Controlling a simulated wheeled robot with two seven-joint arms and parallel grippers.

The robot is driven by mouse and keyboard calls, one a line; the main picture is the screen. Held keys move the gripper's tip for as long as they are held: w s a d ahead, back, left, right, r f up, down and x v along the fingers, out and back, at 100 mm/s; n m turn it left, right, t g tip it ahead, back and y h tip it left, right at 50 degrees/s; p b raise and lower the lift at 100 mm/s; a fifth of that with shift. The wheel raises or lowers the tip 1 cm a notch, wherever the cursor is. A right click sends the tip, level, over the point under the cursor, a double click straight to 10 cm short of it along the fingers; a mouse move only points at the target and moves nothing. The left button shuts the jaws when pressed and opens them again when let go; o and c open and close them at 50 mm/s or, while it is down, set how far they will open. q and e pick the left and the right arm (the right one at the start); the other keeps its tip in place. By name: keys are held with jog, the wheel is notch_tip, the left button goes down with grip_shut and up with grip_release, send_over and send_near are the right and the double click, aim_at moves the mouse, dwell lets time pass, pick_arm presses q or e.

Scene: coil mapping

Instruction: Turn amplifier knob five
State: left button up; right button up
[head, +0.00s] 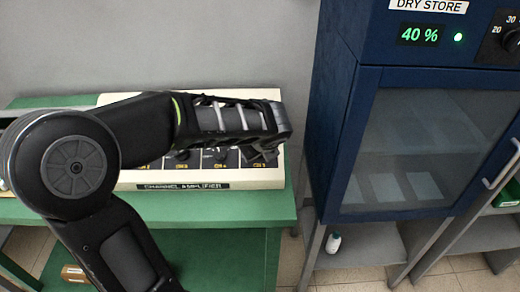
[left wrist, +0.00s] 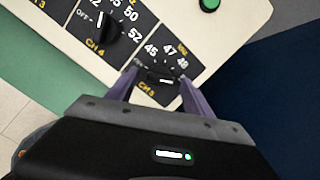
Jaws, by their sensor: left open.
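The channel amplifier (head: 235,180) is a long cream box on a green bench, with a row of dark dial panels along its front. My left arm covers much of it in the head view. My left gripper (left wrist: 161,88) is open over the CH 5 panel at the end of the row. The black knob five (left wrist: 160,78) lies between its two purple fingers in the left wrist view. The near part of the knob is partly hidden, and I cannot tell whether the fingers touch it. My right gripper is not in view.
The CH 4 knob (left wrist: 108,28) is beside CH 5. A green button (left wrist: 209,4) sits on the cream casing. A blue dry store cabinet (head: 342,130) reading 40 % stands right of the green bench (head: 240,211). A white bottle (head: 333,243) is on a low shelf.

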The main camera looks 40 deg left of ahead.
pick_arm(q)
jog(key=v, duration=0.7)
jog(key=shift+s+r, duration=0.1)
dwell(0.4)
